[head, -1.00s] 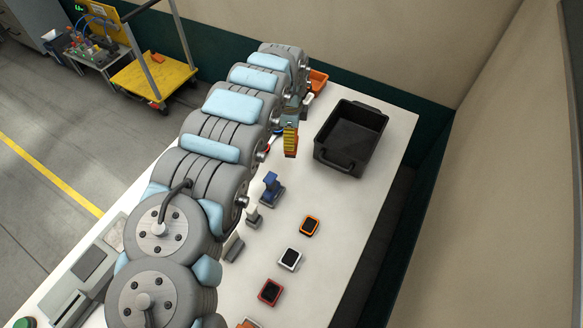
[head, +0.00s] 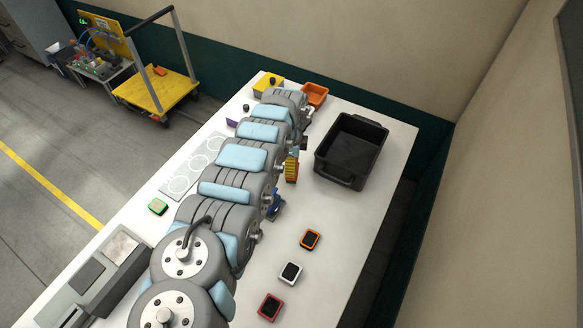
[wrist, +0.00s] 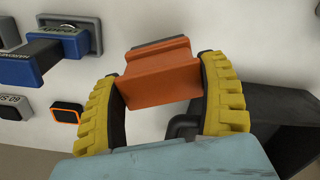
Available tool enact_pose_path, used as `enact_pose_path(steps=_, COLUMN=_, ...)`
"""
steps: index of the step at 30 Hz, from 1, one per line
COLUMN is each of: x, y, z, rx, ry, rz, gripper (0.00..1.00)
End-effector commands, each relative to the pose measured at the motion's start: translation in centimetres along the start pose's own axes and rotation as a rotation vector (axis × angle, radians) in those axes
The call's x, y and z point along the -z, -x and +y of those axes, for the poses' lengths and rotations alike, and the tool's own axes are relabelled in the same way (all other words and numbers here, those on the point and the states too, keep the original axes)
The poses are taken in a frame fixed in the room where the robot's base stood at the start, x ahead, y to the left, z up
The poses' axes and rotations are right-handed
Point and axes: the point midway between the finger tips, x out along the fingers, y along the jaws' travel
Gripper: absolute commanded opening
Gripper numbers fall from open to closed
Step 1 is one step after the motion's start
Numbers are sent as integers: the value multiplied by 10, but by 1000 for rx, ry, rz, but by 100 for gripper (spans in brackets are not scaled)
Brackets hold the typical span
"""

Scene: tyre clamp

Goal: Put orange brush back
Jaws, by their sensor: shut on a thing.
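The orange brush (wrist: 160,75) shows as an orange block in the wrist view, with a darker part at its far end. My gripper (wrist: 158,90) has yellow ridged fingers, shut on the block from both sides. In the head view my gripper (head: 291,170) hangs over the table, left of the black crate; the brush is hard to make out there. A pad with an orange frame (head: 310,239) lies nearer the camera on the table. It also shows in the wrist view (wrist: 66,112).
The black crate (head: 338,178) stands at the right edge. A blue tool (wrist: 45,62) is beside the gripper, partly hidden in the head view. An orange bin (head: 314,94) stands at the far end.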

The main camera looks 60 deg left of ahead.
Motion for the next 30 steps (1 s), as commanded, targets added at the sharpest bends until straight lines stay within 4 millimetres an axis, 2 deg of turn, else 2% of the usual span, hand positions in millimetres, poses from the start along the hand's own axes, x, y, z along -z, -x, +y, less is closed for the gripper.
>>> enact_pose_path(steps=9, x=0, y=-30, z=0, rx=1, ry=1, rz=0, gripper=48)
enact_pose_path(steps=22, x=0, y=-34, z=0, rx=1, ry=1, rz=-1, gripper=48)
enact_pose_path(steps=23, x=-1, y=-34, z=0, rx=1, ry=1, rz=-1, gripper=83)
enact_pose_path(steps=24, x=-1, y=-33, z=0, rx=1, ry=1, rz=-1, gripper=94)
enact_pose_path(steps=25, x=-1, y=-33, z=0, rx=1, ry=1, rz=-1, gripper=100)
enact_pose_path(steps=30, x=-1, y=-33, z=0, rx=1, ry=1, rz=-1, gripper=100)
